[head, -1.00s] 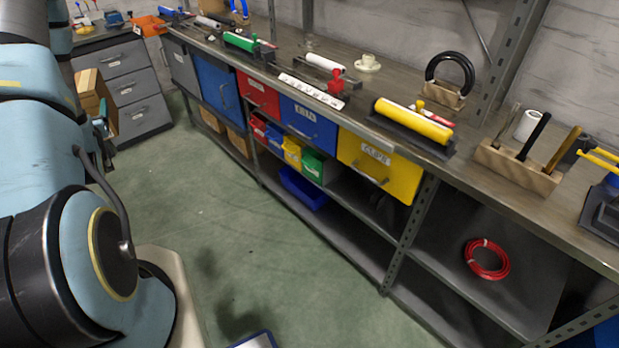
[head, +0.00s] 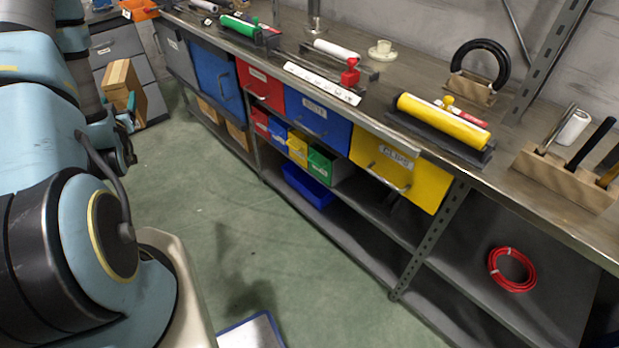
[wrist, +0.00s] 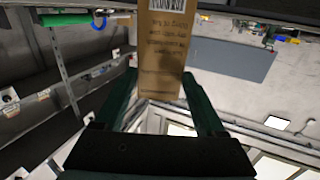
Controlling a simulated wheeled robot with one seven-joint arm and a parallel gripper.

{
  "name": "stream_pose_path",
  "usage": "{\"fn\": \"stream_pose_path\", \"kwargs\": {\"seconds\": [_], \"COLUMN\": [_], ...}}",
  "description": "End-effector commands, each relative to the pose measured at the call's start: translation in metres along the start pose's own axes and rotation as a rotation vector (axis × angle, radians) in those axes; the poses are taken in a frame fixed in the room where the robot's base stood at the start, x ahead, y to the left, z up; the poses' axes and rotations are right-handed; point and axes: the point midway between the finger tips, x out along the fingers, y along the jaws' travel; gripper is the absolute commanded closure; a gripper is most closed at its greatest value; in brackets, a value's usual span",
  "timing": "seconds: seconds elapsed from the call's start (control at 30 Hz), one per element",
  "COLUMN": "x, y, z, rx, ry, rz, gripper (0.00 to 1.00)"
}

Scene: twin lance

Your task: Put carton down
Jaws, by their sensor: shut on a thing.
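The carton (head: 119,80) is a brown box at the left of the head view. In the wrist view the carton (wrist: 163,50) stands between the two dark green fingers, with print and a barcode on its face. My gripper (wrist: 161,78) is shut on it. In the head view my gripper (head: 128,112) is mostly hidden behind my arm. The carton is held in front of a grey drawer unit, and no surface is visible directly under it.
A long workbench (head: 411,64) carries rollers, a white labelled strip (head: 321,83) and a wooden tool block (head: 567,178). Coloured drawers and bins sit below it. The grey drawer unit (head: 112,47) is at the back left. The green floor (head: 190,215) is open. A blue-edged flat item (head: 252,333) lies low in front.

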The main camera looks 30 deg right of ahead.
Motion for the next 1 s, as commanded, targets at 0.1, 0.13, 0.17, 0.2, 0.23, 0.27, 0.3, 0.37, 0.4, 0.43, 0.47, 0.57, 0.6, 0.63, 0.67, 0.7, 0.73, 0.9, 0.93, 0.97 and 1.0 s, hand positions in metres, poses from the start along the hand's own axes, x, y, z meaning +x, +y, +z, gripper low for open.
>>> {"fn": "stream_pose_path", "kwargs": {"seconds": [0.1,0.13,0.17,0.2,0.23,0.27,0.3,0.37,0.4,0.43,0.47,0.57,0.6,0.63,0.67,0.7,0.73,0.9,0.93,0.97,1.0], "x": [-0.001,-0.002,-0.003,-0.004,-0.005,-0.006,-0.009,-0.014,-0.017,-0.020,-0.024,-0.037,-0.042,-0.047,-0.052,-0.059,-0.065,-0.100,-0.106,-0.113,-0.121], "y": [0.021,0.028,0.034,0.043,0.052,0.061,0.074,0.096,0.111,0.123,0.135,0.174,0.189,0.201,0.213,0.229,0.241,0.304,0.314,0.324,0.336], "z": [0.026,0.034,0.041,0.049,0.060,0.069,0.083,0.104,0.118,0.128,0.138,0.170,0.182,0.191,0.200,0.212,0.220,0.261,0.267,0.273,0.280], "rx": [0.000,0.001,0.001,0.000,0.001,0.000,0.000,-0.001,-0.001,-0.002,-0.002,-0.003,-0.004,-0.005,-0.006,-0.006,-0.006,-0.008,-0.007,-0.008,-0.008], "ry": [0.001,-0.001,-0.002,-0.002,-0.003,-0.003,-0.004,-0.005,-0.004,-0.005,-0.005,-0.005,-0.004,-0.004,-0.004,-0.004,-0.003,-0.002,-0.001,-0.002,-0.001], "rz": [0.044,0.058,0.073,0.091,0.110,0.128,0.156,0.203,0.236,0.261,0.286,0.372,0.407,0.435,0.461,0.499,0.527,0.680,0.706,0.731,0.763], "gripper": [1.00,1.00,1.00,1.00,1.00,1.00,1.00,1.00,1.00,1.00,1.00,1.00,1.00,1.00,1.00,1.00,1.00,1.00,1.00,1.00,1.00]}}
